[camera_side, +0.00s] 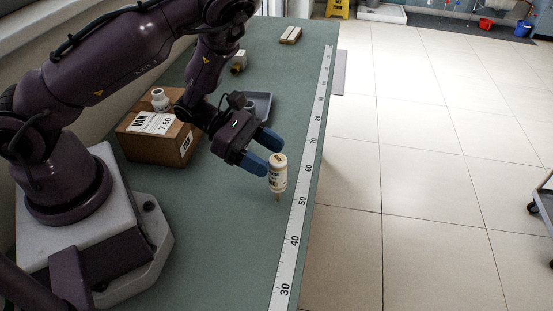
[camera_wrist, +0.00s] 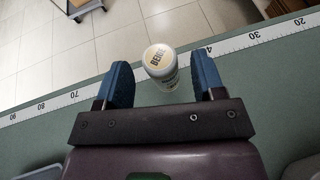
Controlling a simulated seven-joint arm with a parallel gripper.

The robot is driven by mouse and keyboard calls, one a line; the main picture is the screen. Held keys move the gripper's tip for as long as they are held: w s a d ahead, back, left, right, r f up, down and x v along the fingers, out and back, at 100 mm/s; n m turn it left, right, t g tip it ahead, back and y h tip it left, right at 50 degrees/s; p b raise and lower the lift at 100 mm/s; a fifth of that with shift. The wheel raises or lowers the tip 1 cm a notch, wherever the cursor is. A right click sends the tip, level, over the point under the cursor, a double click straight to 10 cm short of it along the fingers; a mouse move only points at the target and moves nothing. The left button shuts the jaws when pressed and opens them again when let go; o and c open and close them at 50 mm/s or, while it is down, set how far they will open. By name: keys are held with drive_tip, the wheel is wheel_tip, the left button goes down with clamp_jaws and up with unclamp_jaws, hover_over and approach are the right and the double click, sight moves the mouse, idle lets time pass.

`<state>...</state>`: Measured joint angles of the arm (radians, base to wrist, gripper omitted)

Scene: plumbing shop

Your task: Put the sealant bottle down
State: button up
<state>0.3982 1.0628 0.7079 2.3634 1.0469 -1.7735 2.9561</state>
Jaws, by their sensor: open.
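A white bottle (camera_side: 278,175) with a printed label is near the bench's front edge, by the ruler strip. Its pale round end with dark lettering faces the camera in the wrist view (camera_wrist: 160,60). My gripper (camera_side: 268,151) is open, its blue fingers pointing toward the bottle. In the wrist view the bottle lies between the fingers, nearer the right one, with a gap on each side. A small thin brownish tip shows just below the bottle in the side view; I cannot tell whether the bottle rests on the bench. A second white bottle (camera_side: 160,99) stands on the cardboard box.
The cardboard box (camera_side: 183,151) marked VAN stands left of my gripper on the green bench (camera_side: 230,245). A grey tray (camera_side: 263,101) is behind my gripper. The bench foreground is clear.

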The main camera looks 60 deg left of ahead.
drive_tip(key=w+a+r+n+t+y, duration=0.25)
drive_tip(key=a+r+n+y, duration=0.45)
drive_tip(key=n, duration=0.6)
drive_tip(key=w+a+r+n+t+y, duration=0.1)
drive_tip(key=w+a+r+n+y, duration=0.25)
drive_tip(key=r+n, duration=0.7)
drive_tip(key=s+d+r+n+g, duration=0.2)
drive_tip(key=s+r+n, duration=0.1)
drive_tip(key=s+n, duration=0.6)
drive_tip(key=s+d+r+n+g, duration=0.3)
drive_tip(key=s+n, duration=0.7)
drive_tip(key=n, duration=0.4)
drive_tip(key=shift+d+r+n+y, duration=0.3)
drive_tip(key=shift+r+n+y, duration=0.05)
drive_tip(key=shift+r, duration=0.2)
drive_tip(key=shift+g, duration=0.25)
